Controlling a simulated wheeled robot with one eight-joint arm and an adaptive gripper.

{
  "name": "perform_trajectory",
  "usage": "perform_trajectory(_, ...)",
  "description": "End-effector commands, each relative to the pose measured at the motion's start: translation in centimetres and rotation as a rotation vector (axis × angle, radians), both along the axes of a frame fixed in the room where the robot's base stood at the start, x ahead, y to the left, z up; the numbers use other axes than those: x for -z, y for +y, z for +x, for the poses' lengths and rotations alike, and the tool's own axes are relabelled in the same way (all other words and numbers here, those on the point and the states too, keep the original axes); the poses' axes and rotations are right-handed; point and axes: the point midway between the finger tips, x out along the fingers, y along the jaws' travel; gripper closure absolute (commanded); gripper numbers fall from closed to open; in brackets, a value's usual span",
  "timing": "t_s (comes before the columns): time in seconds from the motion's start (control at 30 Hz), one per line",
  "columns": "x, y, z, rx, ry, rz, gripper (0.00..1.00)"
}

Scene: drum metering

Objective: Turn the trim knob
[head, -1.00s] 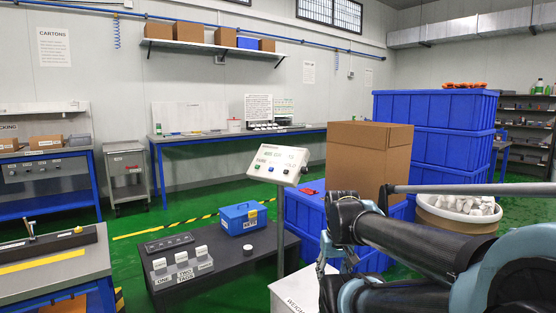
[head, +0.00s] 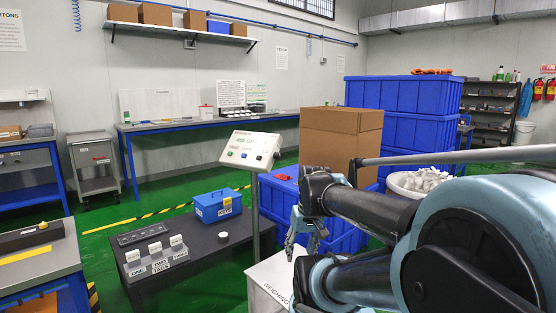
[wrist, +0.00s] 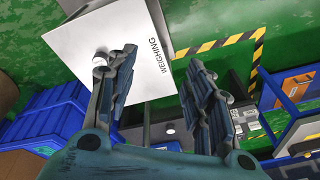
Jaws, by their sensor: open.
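A small round pale knob-like piece (wrist: 99,61) sits on that top beside the left finger, apart from the space between the fingers. I cannot tell for sure that it is the trim knob. In the head view my gripper and arm hide that part of the stand. A tilted console (head: 251,149) with a display and coloured buttons stands on a post behind the stand.
A low dark table (head: 190,246) left of the stand holds a blue toolbox (head: 217,206), labelled white blocks and a round white-topped piece (head: 223,237). Blue crates (head: 403,112) and a carton (head: 341,135) stand behind my arm.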

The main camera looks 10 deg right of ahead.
Motion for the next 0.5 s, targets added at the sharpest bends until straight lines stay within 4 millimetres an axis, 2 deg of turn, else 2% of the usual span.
perform_trajectory(0.2,-2.2,1.8,3.3,-0.034,-0.006,0.127,0.53)
perform_trajectory(0.5,-5.1,3.5,8.6,-0.088,-0.05,0.297,0.53)
